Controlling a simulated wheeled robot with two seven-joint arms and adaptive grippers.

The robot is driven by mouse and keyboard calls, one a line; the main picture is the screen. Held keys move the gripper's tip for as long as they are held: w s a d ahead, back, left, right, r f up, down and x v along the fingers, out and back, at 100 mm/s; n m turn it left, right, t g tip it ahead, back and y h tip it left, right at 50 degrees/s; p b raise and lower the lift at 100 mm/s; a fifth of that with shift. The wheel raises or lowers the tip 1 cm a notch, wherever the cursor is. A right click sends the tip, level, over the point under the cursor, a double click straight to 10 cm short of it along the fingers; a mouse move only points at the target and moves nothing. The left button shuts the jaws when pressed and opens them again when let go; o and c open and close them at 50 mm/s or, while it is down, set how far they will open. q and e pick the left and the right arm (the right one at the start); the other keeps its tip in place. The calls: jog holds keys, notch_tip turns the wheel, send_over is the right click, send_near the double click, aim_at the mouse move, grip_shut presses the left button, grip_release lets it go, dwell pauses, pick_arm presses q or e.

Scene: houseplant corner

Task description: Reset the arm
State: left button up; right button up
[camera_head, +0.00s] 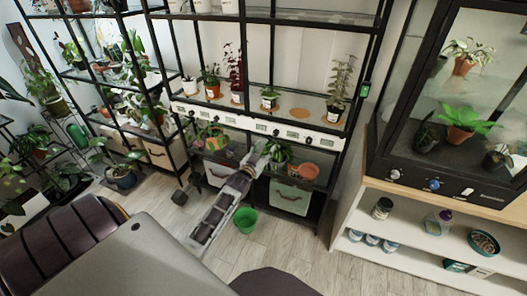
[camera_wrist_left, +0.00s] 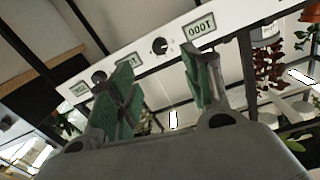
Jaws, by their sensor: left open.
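My left gripper (camera_head: 256,156) is at the end of my grey arm, in front of the lower part of the black plant rack (camera_head: 330,150). In the left wrist view its two green-padded fingers (camera_wrist_left: 162,88) stand apart with nothing between them. Behind them is the white control panel (camera_wrist_left: 145,52) of the rack, with a dark knob and small displays. The same panel (camera_head: 235,119) runs along the rack's shelf edge in the head view. My right gripper is not in view.
A green bucket (camera_head: 245,220) stands on the wood floor beside my left arm. A green drawer box (camera_head: 289,197) and an orange pot (camera_head: 308,171) are low in the rack. A glass cabinet (camera_head: 460,90) stands at right. Open floor (camera_head: 300,250) lies in front.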

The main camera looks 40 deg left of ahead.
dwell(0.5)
pick_arm(q)
jog(key=s+d+f+g+h, duration=0.1)
jog(key=s+f+g, duration=0.3)
jog(key=f, duration=0.9)
jog(key=s+d+f+g, duration=0.2)
jog(key=s+f, duration=0.4)
jog(key=f, duration=0.7)
jog(key=s+d+f+g+h, duration=0.1)
jog(key=s+f+g, duration=0.3)
jog(key=f, duration=0.8)
jog(key=s+d+f+m+g, duration=0.1)
jog(key=s+d+f, duration=0.1)
jog(key=s+f, duration=0.65)
jog(key=s+d+f+m+g, duration=0.15)
jog(key=s+f, duration=0.35)
jog(key=s, duration=0.6)
jog(key=s+d+f+g, duration=0.1)
jog(key=s+d+f, duration=0.1)
jog(key=s, duration=0.8)
jog(key=s+d+f+g+p, duration=0.1)
jog(key=s+d+f+g, duration=0.1)
jog(key=s, duration=0.8)
jog(key=shift+s+f+h, duration=0.2)
jog(key=shift+f+h, duration=0.1)
jog(key=shift+f, duration=0.4)
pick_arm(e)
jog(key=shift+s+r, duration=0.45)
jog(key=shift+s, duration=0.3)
